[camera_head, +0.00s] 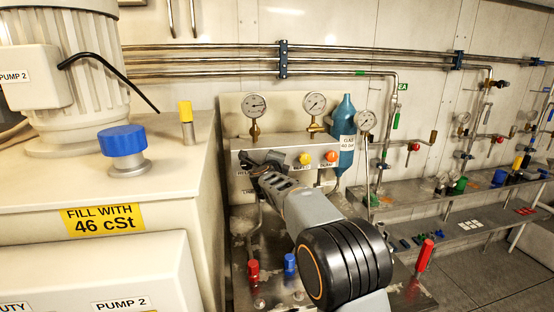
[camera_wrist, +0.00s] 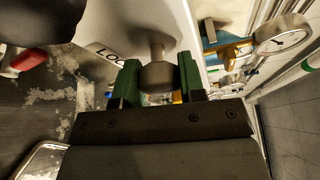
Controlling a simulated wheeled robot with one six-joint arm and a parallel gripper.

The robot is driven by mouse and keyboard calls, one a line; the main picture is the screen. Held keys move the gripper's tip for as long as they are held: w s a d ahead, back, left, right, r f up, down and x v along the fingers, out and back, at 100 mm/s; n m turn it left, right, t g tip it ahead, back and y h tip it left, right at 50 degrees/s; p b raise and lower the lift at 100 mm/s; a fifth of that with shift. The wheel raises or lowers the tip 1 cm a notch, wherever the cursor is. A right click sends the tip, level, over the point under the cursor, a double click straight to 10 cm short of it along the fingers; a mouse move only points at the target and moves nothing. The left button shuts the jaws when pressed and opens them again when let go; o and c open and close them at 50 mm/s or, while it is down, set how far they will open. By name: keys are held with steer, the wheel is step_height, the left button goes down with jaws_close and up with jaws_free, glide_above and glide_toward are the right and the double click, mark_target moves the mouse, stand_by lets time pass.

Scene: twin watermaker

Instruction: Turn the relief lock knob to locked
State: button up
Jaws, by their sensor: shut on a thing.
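The relief lock knob (camera_wrist: 160,77) is a dark round knob on a grey stem, in the middle of the wrist view. My gripper (camera_head: 264,162) is at the left end of the light panel (camera_head: 285,146) in the head view. In the wrist view its two green fingers stand one on each side of the knob and are shut on it. A white label (camera_wrist: 106,52) beside the knob shows the letters "LOC"; the rest is cut off from sight. In the head view my gripper and arm cover the knob, and its turn angle cannot be told.
A yellow knob (camera_head: 305,158) and an orange knob (camera_head: 331,157) sit right of my gripper on the panel. Gauges (camera_head: 255,105) stand above, with a teal bottle (camera_head: 346,125) to the right. Red (camera_head: 253,271) and blue (camera_head: 290,265) valves are below. A large tank (camera_head: 190,215) bounds the left.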

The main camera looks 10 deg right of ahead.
stand_by(0.5)
steer(key=o, duration=0.9)
steer(key=shift+o, duration=0.2)
steer(key=b+v, duration=0.1)
steer(key=v, duration=1.2)
steer(key=shift+s+r+b, duration=0.15)
steer(key=shift+s+b, duration=0.15)
steer(key=shift+s, duration=0.1)
steer(key=shift+a, duration=0.1)
